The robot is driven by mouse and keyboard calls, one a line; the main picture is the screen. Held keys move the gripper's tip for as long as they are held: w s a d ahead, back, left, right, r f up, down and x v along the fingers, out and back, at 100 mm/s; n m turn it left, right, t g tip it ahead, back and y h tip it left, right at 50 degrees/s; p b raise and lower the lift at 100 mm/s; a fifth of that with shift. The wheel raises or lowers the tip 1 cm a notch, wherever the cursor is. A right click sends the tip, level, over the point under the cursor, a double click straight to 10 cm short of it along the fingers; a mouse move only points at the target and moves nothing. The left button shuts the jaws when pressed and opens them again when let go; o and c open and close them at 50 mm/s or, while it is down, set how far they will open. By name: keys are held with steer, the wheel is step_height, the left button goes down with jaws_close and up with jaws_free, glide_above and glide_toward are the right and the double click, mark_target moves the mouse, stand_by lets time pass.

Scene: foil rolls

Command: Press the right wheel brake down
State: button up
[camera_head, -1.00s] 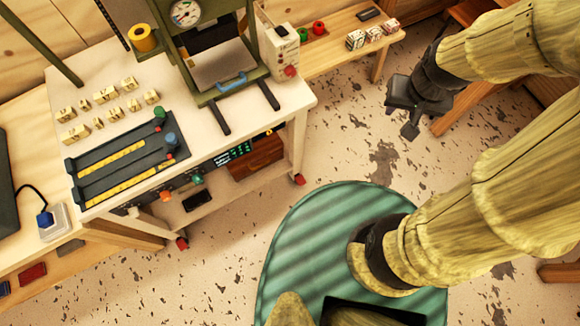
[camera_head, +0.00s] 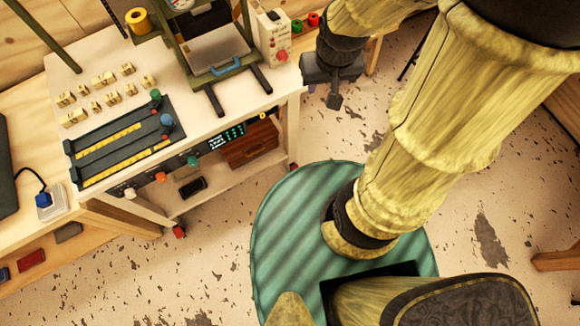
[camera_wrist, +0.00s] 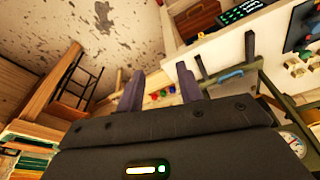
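The white-topped cart (camera_head: 215,125) stands at left on small wheels with red parts. The right wheel with its red brake (camera_head: 292,167) shows small at the foot of the cart's right front leg, in the head view; its details are too small to tell. The left wheel's red brake (camera_head: 179,231) shows at the left front leg. My gripper (camera_head: 322,97) is beside the cart's right end, well above the floor and apart from the right brake. In the wrist view its two fingers (camera_wrist: 159,88) are spread with nothing between them. I cannot make out the right brake there.
A press with a blue handle (camera_head: 226,66) stands on the cart top, with a white box (camera_head: 271,38) beside it. A brown wooden box (camera_head: 248,147) sits on the cart's lower shelf. The floor (camera_head: 225,215) in front of the cart is clear. A wooden bench stands behind.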

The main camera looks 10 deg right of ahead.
steer(key=shift+a, duration=0.2)
steer(key=shift+o, duration=1.1)
steer(key=o, duration=0.3)
steer(key=shift+w+f, duration=0.1)
steer(key=shift+f, duration=0.2)
steer(key=shift+o, duration=0.2)
steer(key=w+f+n+g+b, duration=0.1)
steer(key=w+f+b, duration=0.3)
steer(key=f+b, duration=1.1)
steer(key=w+f+n+b, duration=0.1)
steer(key=w+f+b, duration=0.4)
steer(key=f+b, duration=1)
steer(key=w+f+n+g+b, duration=0.1)
steer(key=w+f+b, duration=0.4)
steer(key=f+b, duration=1)
step_height(320, 180, down, 29)
steer(key=shift+f+n+g+b, duration=0.1)
steer(key=shift+n+g+b, duration=0.2)
steer(key=shift+n+b, duration=0.1)
steer(key=shift+a, duration=0.1)
